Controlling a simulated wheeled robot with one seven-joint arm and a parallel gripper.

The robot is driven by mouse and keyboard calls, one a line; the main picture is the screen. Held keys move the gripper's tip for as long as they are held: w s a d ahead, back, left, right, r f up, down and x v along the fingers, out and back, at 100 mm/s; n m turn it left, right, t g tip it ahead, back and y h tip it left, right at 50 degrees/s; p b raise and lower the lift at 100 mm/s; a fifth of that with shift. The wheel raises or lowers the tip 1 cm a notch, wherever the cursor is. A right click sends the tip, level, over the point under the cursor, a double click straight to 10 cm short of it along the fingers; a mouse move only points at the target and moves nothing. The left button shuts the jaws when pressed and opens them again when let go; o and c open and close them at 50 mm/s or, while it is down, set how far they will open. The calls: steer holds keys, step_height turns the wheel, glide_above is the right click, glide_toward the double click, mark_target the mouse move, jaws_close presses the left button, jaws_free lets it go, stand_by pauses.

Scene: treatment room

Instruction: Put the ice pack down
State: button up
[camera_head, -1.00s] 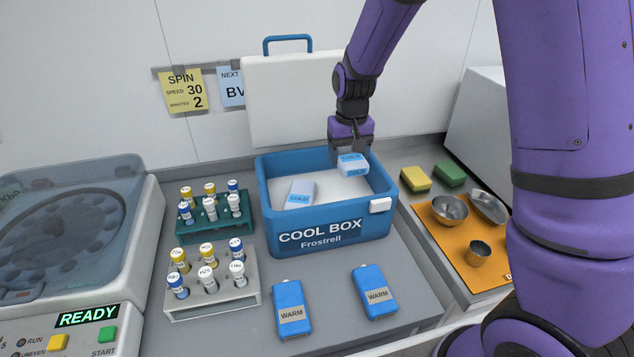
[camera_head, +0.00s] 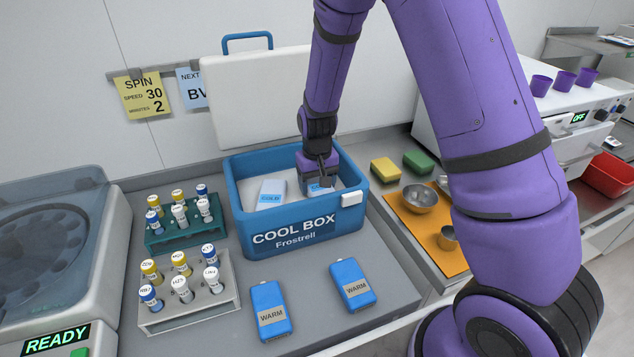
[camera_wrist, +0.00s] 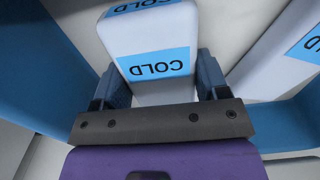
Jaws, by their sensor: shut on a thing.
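My gripper (camera_head: 320,184) is down inside the blue cool box (camera_head: 293,236), at its right side. It is shut on a white ice pack (camera_head: 318,190) with a blue COLD label. In the wrist view this ice pack (camera_wrist: 150,30) stands between my two fingers (camera_wrist: 165,85), with its COLD label facing the camera. A second white COLD ice pack (camera_head: 271,192) lies in the left part of the box; it also shows at the right of the wrist view (camera_wrist: 285,50). I cannot tell whether the held pack touches the box floor. The lid (camera_head: 262,100) is open.
Two blue WARM packs (camera_head: 268,300) (camera_head: 351,277) lie on the counter in front of the box. Tube racks (camera_head: 190,305) (camera_head: 183,235) stand left. An orange mat (camera_head: 420,222) with metal bowls and two sponges (camera_head: 385,169) lie right.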

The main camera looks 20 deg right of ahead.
steer(key=o, duration=1)
steer(key=shift+f, duration=0.1)
step_height(320, 180, up, 12)
steer(key=shift+r, duration=0.25)
step_height(320, 180, up, 8)
steer(key=t, duration=0.1)
glide_above(317, 182)
steer(key=s+d, duration=0.2)
steer(key=s, duration=0.2)
steer(key=s+d+r+t, duration=0.1)
steer(key=s+d+r, duration=0.1)
steer(key=s+r, duration=0.6)
steer(key=s+d+r+t, duration=0.1)
steer(key=s+r, duration=0.1)
steer(key=s, duration=0.6)
steer(key=s+d+r+t, duration=0.2)
steer(key=s+r, duration=0.1)
steer(key=s, duration=0.5)
steer(key=shift+s, duration=0.35)
